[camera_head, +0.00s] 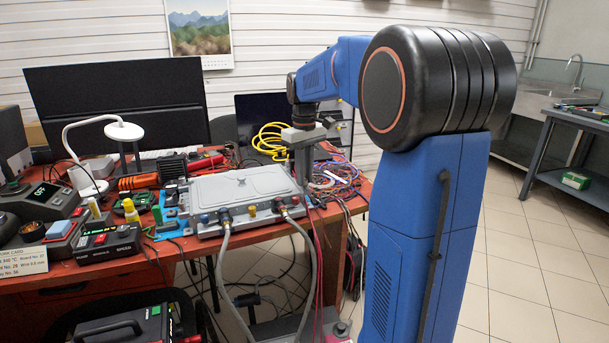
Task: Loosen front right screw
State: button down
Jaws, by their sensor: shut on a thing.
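A grey metal box with a raised lid (245,187) stands near the front edge of the red table. Two grey hoses, the left hose (222,262) and the right hose (300,232), run from fittings on its front face down below the table. My gripper (304,188) points down at the right end of the box, by its front right corner. Its jaws are shut at that corner. The front right screw is hidden by the jaws, so I cannot see how far it is turned.
Tangled cables (340,178) lie right of the box, and a coiled yellow cable (270,140) lies behind it. A desk lamp (123,131), a monitor (115,100) and several tools crowd the left. Red wires (318,250) hang over the front edge. Floor at right is clear.

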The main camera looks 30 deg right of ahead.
jog(key=c, duration=1.7)
grip_release()
notch_tip(320, 180, up, 18)
jog(key=shift+f, duration=0.25)
jog(key=s+a+f+t, duration=0.1)
jog(key=s+a+f, duration=0.4)
jog(key=s, duration=0.3)
jog(key=s+a+f+t, duration=0.1)
jog(key=s+a+f, duration=0.45)
jog(key=s, duration=0.25)
jog(key=s+a+f+t, duration=0.1)
jog(key=s+f, duration=0.4)
jog(key=s+a+f+m+t, duration=0.1)
jog(key=s+a+f, duration=0.1)
jog(key=s+f, duration=0.2)
jog(key=s+a+f, duration=0.2)
jog(key=s+f, duration=0.3)
jog(key=f, duration=0.1)
jog(key=shift+s+a+f+t, duration=0.2)
jog(key=shift+s+f+t, duration=0.1)
jog(key=shift+f+t, duration=0.1)
